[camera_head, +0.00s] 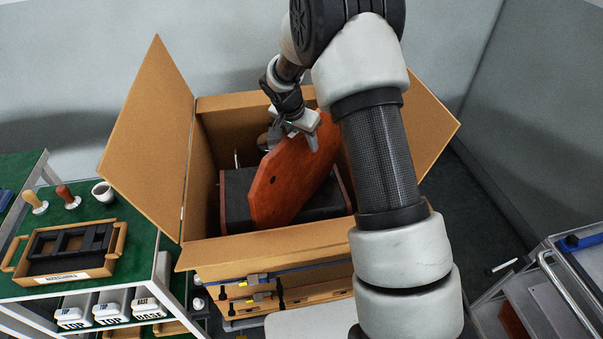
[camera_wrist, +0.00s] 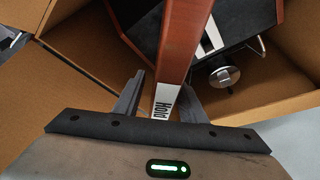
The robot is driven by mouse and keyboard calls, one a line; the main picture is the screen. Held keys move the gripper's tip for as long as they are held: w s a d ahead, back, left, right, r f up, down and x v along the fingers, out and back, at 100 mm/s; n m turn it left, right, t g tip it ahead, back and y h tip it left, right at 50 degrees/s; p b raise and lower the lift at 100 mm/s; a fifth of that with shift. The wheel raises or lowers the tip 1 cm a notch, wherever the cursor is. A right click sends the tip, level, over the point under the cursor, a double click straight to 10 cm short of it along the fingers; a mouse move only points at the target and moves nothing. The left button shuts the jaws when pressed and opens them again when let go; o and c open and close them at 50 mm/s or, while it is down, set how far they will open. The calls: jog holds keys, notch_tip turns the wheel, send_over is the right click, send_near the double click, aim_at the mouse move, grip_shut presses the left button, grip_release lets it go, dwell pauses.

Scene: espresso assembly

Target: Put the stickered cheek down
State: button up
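The cheek is an orange-red wooden panel (camera_head: 285,178) with cut corners, standing tilted in the mouth of the open cardboard box (camera_head: 265,238). Its narrow edge also shows in the wrist view (camera_wrist: 182,40). A white sticker reading "Hold" (camera_wrist: 163,103) sits on that edge, between the fingers. My gripper (camera_head: 312,135) has a finger on each side of the panel at its upper edge and is shut on it; it also shows in the wrist view (camera_wrist: 163,95). Behind the panel is a dark machine body (camera_head: 237,195) with thin red-brown side edges. Whether the panel touches it is hidden.
The box flaps (camera_head: 155,140) stand open around the machine. At left, a green-topped table (camera_head: 135,237) holds a wooden tray (camera_head: 65,272), two wooden-handled tools and a white cup (camera_head: 103,191). A grey cart (camera_head: 560,290) stands at lower right. Dark floor shows between box and cart.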

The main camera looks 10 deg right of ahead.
dwell(0.3)
grip_shut()
dwell(1.2)
jog(key=shift+w+r, duration=0.1)
